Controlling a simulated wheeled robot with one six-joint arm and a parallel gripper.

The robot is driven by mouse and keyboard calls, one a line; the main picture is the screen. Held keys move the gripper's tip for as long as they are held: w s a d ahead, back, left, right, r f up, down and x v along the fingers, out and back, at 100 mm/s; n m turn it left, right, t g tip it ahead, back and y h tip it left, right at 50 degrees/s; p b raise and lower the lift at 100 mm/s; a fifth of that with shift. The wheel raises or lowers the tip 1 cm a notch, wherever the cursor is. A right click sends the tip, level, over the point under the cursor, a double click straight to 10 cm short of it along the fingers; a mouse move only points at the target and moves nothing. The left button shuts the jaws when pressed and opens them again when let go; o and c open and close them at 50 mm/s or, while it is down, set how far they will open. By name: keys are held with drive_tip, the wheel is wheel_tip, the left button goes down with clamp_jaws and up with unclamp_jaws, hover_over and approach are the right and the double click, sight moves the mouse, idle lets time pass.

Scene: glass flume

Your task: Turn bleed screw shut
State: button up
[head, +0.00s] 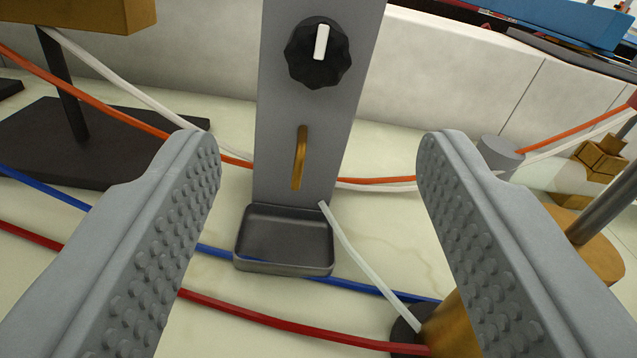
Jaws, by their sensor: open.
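A black lobed knob (318,52) with a white pointer bar sits high on a grey upright plate (275,130); it looks like the bleed screw. The white bar points nearly straight up. Below it a thin brass spout (300,160) comes out of the plate. A small grey metal tray (284,262) stands at the plate's foot and looks empty. My gripper (320,148) is open and empty. Its studded fingers lie wide apart, left and right of the plate in the picture, with the knob above and between their tips. I see no contact.
Red (260,318), blue (215,251), orange and white hoses cross the pale floor behind and in front of the plate. A dark base with a post (65,90) stands left. Brass fittings (600,155) and a grey cylinder (499,152) stand right.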

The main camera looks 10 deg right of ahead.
drive_tip(key=shift+s, duration=2.15)
drive_tip(key=s+a+r+m+h, duration=0.2)
drive_tip(key=s+a+r+h, duration=0.1)
drive_tip(key=s+a+r, duration=0.95)
drive_tip(key=s+a+r+y, duration=0.1)
drive_tip(key=s+a+r, duration=0.1)
drive_tip(key=s+a, duration=0.4)
drive_tip(key=s+a+r+y, duration=0.1)
drive_tip(key=s+a+r, duration=0.2)
drive_tip(key=s, duration=1)
drive_tip(key=a, duration=0.3)
drive_tip(key=shift+s+a+r+g, duration=0.25)
drive_tip(key=shift+a+g, duration=0.05)
